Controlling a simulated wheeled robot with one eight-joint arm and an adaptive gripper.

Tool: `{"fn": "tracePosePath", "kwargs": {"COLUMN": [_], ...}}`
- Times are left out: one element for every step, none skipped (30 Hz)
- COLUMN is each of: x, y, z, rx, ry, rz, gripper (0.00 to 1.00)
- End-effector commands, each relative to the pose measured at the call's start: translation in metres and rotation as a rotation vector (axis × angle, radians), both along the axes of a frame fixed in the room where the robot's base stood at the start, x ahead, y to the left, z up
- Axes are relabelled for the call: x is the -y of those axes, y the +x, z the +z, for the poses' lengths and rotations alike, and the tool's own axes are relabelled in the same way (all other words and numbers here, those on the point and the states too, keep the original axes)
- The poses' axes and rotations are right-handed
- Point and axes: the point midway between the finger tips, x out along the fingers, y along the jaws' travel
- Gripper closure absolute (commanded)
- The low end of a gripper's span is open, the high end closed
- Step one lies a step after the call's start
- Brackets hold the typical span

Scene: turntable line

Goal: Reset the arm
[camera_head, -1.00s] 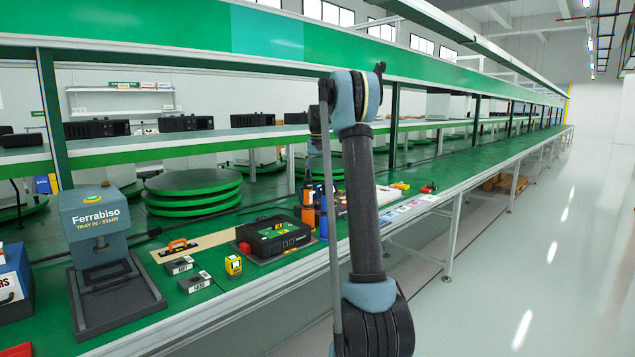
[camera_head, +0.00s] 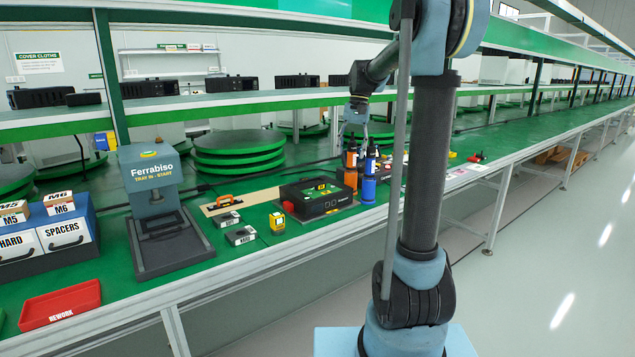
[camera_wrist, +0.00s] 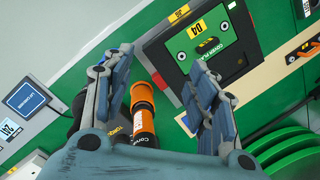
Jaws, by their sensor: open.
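Further left are a yellow tape measure (camera_head: 277,222), small labelled boxes, the Ferrabiso press (camera_head: 150,172) and a red REWORK tray (camera_head: 60,305). Stacked green turntables (camera_head: 238,160) stand behind. The aisle at right is clear.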

Motion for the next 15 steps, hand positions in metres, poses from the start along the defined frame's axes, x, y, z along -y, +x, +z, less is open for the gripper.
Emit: {"fn": "tracePosePath", "kwargs": {"x": [0.003, 0.005, 0.007, 0.009, 0.011, 0.014, 0.015, 0.017, 0.02, 0.021, 0.023, 0.026, 0.027, 0.029, 0.031], "y": [-0.013, -0.02, -0.03, -0.037, -0.045, -0.055, -0.063, -0.071, -0.081, -0.089, -0.097, -0.107, -0.115, -0.122, -0.133], "z": [-0.001, -0.001, -0.002, -0.003, -0.005, -0.006, -0.008, -0.01, -0.012, -0.015, -0.017, -0.02, -0.023, -0.026, -0.03], "rx": [0.01, 0.016, 0.025, 0.033, 0.041, 0.05, 0.057, 0.064, 0.075, 0.082, 0.089, 0.099, 0.107, 0.114, 0.123], "ry": [-0.002, -0.004, -0.007, -0.008, -0.01, -0.013, -0.014, -0.016, -0.018, -0.021, -0.022, -0.025, -0.028, -0.031, -0.034], "rz": [0.004, 0.008, 0.011, 0.014, 0.018, 0.023, 0.027, 0.03, 0.035, 0.038, 0.043, 0.048, 0.051, 0.055, 0.061], "gripper": [0.47, 0.47, 0.47, 0.47, 0.47, 0.47, 0.47, 0.47, 0.47, 0.47, 0.47, 0.47, 0.47, 0.47, 0.47]}}
